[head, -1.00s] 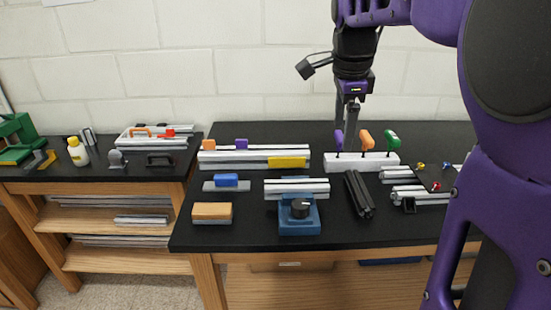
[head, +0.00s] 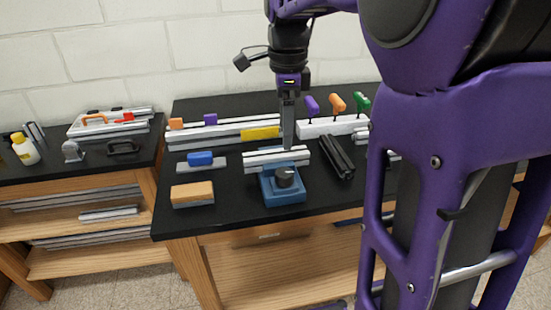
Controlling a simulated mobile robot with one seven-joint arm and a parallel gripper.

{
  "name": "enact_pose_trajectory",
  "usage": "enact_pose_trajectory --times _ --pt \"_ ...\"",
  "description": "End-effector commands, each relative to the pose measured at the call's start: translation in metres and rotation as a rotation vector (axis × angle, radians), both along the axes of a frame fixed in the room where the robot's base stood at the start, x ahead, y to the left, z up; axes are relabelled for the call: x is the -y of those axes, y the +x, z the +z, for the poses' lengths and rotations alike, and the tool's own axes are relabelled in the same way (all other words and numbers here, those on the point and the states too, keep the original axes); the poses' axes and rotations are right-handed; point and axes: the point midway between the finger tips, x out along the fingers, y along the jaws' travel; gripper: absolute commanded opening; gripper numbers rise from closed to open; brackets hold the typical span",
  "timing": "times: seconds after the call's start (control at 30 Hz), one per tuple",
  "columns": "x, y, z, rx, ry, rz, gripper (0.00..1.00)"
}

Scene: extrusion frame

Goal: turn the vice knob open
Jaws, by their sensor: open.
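The blue vice (head: 284,196) stands near the front edge of the black table. Its dark round knob (head: 284,177) faces up and toward me, with a small light mark on it. A silver extrusion (head: 264,161) lies across the back of the vice. My gripper (head: 288,145) points down just behind the vice and the extrusion, above the knob in the picture. It holds nothing that I can see. The gap between its fingers is hard to make out from this angle, and whether the tips touch the extrusion cannot be told.
A wooden-topped block (head: 193,194) and a blue-handled tool (head: 200,159) sit left of the vice. Dark extrusions (head: 337,157) lie to its right. A white rack (head: 332,126) with orange, purple and green handles stands behind. The table's front strip is clear.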

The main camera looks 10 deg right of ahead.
Motion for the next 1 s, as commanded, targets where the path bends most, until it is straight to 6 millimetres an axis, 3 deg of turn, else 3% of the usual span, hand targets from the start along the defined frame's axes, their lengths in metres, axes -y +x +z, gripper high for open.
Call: enact_pose_trajectory --times 0.2,0.5,0.7,0.97,1.0 --pt "0.0 -0.001 -0.052 -0.005 0.0 0.0 0.83" --pt "0.0 -0.001 -0.103 -0.002 -0.001 0.0 0.83" --pt "0.0 0.0 -0.115 0.0 0.0 0.0 0.83" --pt "0.0 0.0 -0.117 0.001 0.0 0.0 0.83" --pt "0.0 0.0 -0.116 0.001 0.0 0.0 0.8"
